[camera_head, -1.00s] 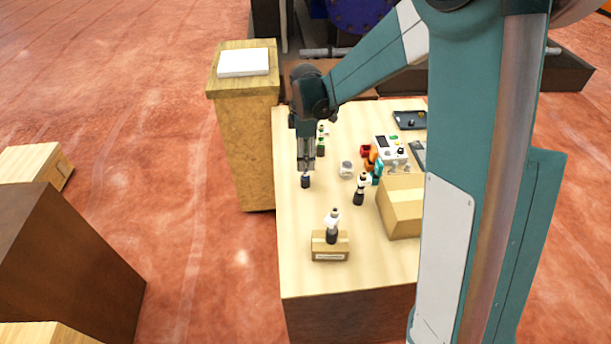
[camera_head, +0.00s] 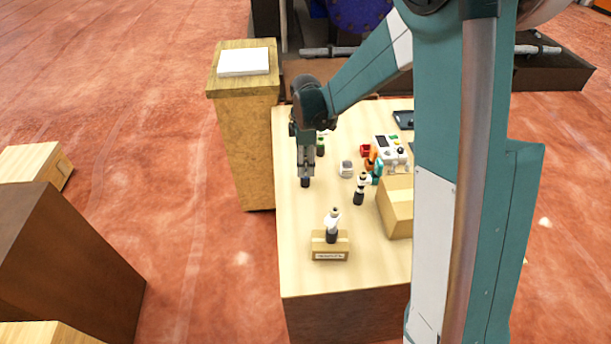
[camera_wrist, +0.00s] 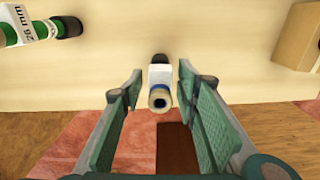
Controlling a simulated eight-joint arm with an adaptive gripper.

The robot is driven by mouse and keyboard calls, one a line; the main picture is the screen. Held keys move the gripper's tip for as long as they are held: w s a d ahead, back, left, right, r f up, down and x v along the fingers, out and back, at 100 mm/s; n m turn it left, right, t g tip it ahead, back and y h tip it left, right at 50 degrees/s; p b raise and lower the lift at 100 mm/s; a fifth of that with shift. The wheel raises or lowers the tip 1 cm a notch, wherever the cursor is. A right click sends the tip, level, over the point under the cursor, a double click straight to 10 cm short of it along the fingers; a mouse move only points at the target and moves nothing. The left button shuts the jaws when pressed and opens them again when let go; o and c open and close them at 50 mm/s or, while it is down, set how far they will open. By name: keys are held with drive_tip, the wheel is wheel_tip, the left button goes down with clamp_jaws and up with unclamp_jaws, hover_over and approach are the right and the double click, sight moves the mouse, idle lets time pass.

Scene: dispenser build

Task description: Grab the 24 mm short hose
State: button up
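A short hose (camera_wrist: 158,76) stands upright between my fingers in the wrist view. My gripper is open, with one finger on each side of the hose and a visible gap on both sides in the wrist view (camera_wrist: 160,92). Another hose with green bands, labelled "26 mm" (camera_wrist: 25,28), is at the top left of the wrist view.
A larger cardboard box (camera_head: 398,210) and a small labelled box (camera_head: 330,249) stand on the table (camera_head: 300,270). A black-and-white fitting (camera_head: 360,190), a pale round part (camera_head: 346,169) and a white device (camera_head: 386,149) are to the right. The table's left edge is close to my gripper.

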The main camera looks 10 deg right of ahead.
clamp_jaws()
drive_tip(key=shift+r, duration=0.15)
drive_tip(key=shift+r, duration=4.9)
